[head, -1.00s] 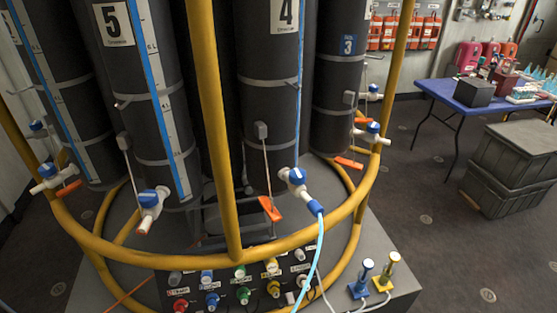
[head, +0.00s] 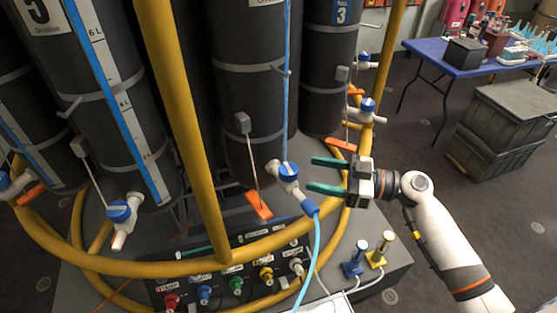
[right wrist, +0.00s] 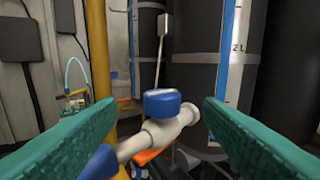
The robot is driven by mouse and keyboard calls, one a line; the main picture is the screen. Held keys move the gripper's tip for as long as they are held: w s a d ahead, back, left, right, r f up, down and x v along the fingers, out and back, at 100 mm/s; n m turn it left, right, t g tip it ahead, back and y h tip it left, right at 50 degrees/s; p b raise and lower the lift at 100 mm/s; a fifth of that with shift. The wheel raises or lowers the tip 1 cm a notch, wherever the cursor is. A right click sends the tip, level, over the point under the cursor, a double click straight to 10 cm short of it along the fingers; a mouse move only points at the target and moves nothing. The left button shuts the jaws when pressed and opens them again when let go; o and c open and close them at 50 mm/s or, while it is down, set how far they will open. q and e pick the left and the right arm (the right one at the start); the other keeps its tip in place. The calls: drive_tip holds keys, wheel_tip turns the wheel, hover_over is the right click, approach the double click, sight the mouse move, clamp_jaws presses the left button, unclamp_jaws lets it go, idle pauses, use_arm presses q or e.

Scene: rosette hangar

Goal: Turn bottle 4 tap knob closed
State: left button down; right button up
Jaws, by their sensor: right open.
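Bottle 4 (head: 248,110) is the tall dark cylinder in the middle of the head view. Its white tap, with a blue knob (head: 289,171), sticks out at its lower right, and a light blue hose runs down from the tap. My right gripper (head: 310,173) is open and empty, coming from the right, its green fingertips just beside the tap. In the right wrist view the blue knob (right wrist: 162,103) shows centred between the spread fingers (right wrist: 160,108), apart from both. My left gripper is not in view.
A yellow rail (head: 190,130) rises left of the tap, and a yellow ring curves below it. An orange lever (head: 258,206) hangs left of the tap. Bottle 3 (head: 330,80) and its tap (head: 366,108) stand behind my gripper. A control panel (head: 230,270) lies below.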

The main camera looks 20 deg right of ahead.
sight(280, 167)
drive_tip(key=p+x, duration=0.4)
drive_tip(key=x, duration=0.4)
drive_tip(key=shift+w+r, duration=0.1)
drive_tip(key=shift+w, duration=0.05)
drive_tip(key=shift+w+a, duration=0.3)
drive_tip(key=shift+a, duration=0.25)
drive_tip(key=shift+f, duration=0.25)
drive_tip(key=shift+c, duration=0.5)
drive_tip(key=c, duration=0.9)
